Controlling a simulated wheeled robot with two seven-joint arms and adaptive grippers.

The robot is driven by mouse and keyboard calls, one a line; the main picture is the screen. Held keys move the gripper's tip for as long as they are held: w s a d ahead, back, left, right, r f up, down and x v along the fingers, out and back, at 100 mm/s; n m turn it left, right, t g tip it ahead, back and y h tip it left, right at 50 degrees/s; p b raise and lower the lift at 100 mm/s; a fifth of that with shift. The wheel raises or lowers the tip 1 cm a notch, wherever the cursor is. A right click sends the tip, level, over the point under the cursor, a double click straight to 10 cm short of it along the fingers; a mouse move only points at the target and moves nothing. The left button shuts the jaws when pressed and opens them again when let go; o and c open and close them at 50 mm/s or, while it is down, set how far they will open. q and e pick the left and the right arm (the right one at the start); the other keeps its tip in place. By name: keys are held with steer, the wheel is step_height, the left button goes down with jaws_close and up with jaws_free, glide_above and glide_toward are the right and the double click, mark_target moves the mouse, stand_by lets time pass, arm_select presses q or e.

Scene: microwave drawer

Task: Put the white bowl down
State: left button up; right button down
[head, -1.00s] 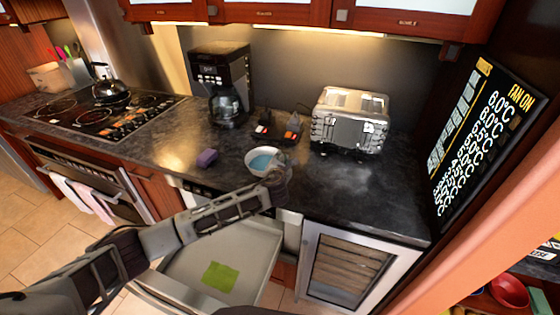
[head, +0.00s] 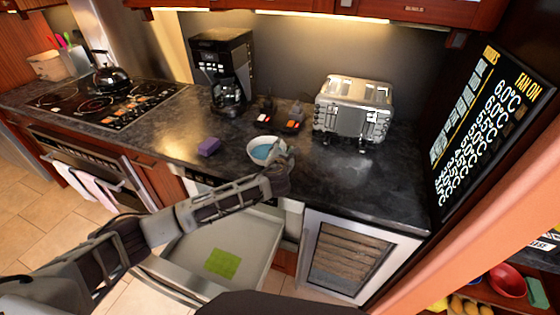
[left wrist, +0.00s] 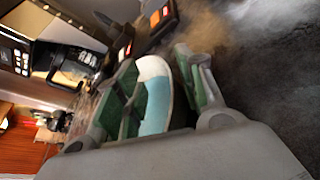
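The white bowl (head: 264,150) with a blue inside sits at the front part of the dark counter (head: 330,185), level as far as I can see. My left gripper (head: 279,155) is at its right side and covers part of it. In the left wrist view the bowl (left wrist: 155,100) shows between the two green-padded fingers (left wrist: 158,85). The fingers stand well apart, one overlapping the bowl's near side, the other beside its outer wall. Firm contact is not visible. My right gripper is not in view.
A coffee maker (head: 222,70) and a toaster (head: 353,108) stand behind. Below the counter an open drawer (head: 255,240) holds a green cloth (head: 222,263). The counter right of the bowl is clear.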

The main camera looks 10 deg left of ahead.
arm_select(q)
steer(key=shift+v, duration=5.5)
